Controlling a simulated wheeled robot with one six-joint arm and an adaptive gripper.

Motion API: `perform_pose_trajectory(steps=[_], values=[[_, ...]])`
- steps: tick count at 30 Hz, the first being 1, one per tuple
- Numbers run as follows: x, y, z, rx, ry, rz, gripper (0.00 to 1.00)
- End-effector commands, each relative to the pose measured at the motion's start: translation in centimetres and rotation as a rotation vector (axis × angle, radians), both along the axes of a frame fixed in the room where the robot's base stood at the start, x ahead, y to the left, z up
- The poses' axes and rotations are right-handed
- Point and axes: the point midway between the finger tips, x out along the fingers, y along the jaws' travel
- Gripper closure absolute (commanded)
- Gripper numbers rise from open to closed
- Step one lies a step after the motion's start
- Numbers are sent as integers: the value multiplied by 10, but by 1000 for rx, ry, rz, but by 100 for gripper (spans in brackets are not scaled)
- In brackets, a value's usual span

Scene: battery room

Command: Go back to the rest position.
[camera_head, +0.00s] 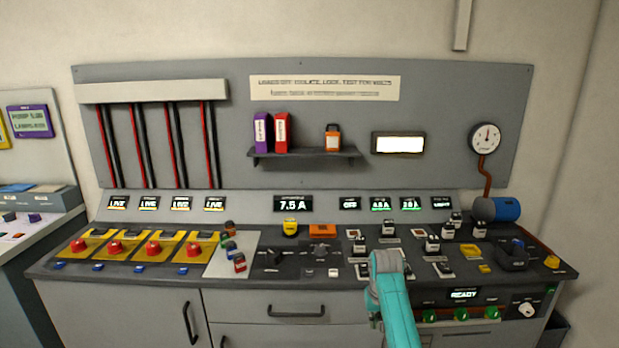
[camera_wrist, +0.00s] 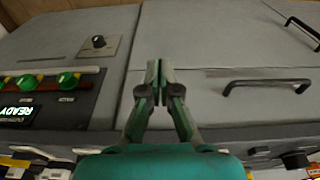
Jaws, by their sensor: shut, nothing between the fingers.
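My gripper (camera_wrist: 159,72) is shut and empty in the wrist view. Its two fingertips meet in front of the grey cabinet face, with a drawer with a dark handle (camera_wrist: 268,86) to the right and the READY panel to the left. The wrist picture appears upside down. In the head view my teal arm reaches up from the bottom, right of the middle, over the front edge of the bench (camera_head: 330,283). The fingers cannot be made out there.
The bench holds red knobs on yellow plates (camera_head: 110,247), several small padlocks and switches, and a READY panel (camera_head: 463,294) with green knobs (camera_head: 461,314). A shelf (camera_head: 300,153) with two binders is on the back panel. A drawer handle (camera_head: 297,313) juts out in front.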

Motion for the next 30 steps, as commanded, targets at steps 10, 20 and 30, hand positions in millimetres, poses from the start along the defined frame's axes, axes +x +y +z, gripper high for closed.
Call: perform_pose_trajectory(steps=[10, 20, 30], values=[[-62, 0, -128, 0, -151, 0, 100], [-145, 0, -210, 0, -303, 0, 100], [-248, 0, -252, 0, -459, 0, 100]])
